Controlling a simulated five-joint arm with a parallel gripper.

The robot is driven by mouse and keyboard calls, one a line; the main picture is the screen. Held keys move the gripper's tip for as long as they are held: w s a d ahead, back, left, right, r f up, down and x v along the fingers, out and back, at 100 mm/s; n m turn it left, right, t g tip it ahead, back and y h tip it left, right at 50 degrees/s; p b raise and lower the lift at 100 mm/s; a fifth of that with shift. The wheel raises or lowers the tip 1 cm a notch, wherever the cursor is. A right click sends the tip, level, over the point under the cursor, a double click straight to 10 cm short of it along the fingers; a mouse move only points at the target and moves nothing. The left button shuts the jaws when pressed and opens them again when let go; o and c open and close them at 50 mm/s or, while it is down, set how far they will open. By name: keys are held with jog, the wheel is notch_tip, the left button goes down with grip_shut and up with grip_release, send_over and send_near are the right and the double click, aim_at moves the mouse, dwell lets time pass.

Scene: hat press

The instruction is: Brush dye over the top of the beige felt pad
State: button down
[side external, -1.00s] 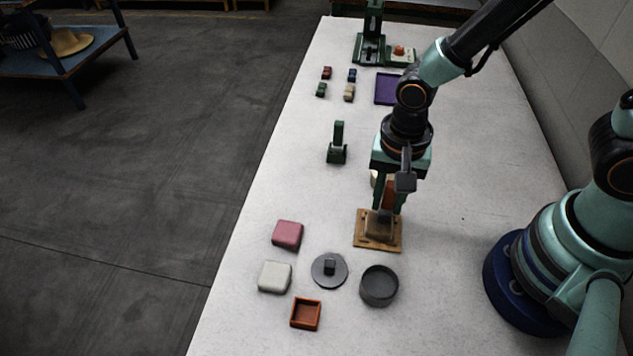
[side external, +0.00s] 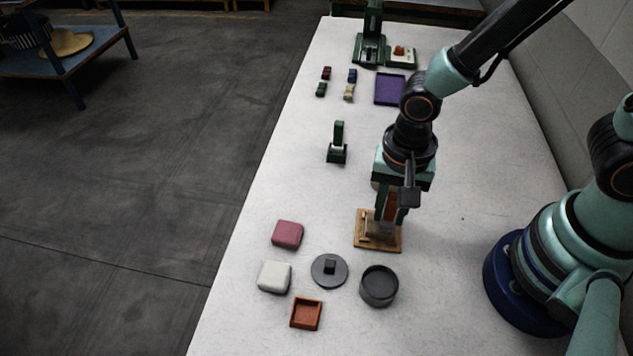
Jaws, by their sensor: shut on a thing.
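A pale beige felt pad (side external: 274,277) lies on the white table at the front left, beside a pink pad (side external: 287,234). My gripper (side external: 387,218) is over a small wooden board (side external: 393,246), to the right of and behind both pads. It is shut on a reddish-brown thing (side external: 391,205), which looks like a brush handle. A dark, blurred part hangs below it, close above or touching the board; I cannot tell which. The fingers hide part of the board and of the held thing.
A grey round lid (side external: 329,271), a dark round pot (side external: 379,286) and an orange open box (side external: 306,314) stand at the front. A green stand (side external: 337,150), several small blocks, a purple tray (side external: 389,90) and a green press (side external: 369,48) are farther back. The table's middle left is clear.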

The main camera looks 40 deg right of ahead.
jog(key=shift+s+d+r, duration=0.1)
jog(key=shift+s+d, duration=0.15)
jog(key=shift+d, duration=0.05)
jog(key=shift+r, duration=3.95)
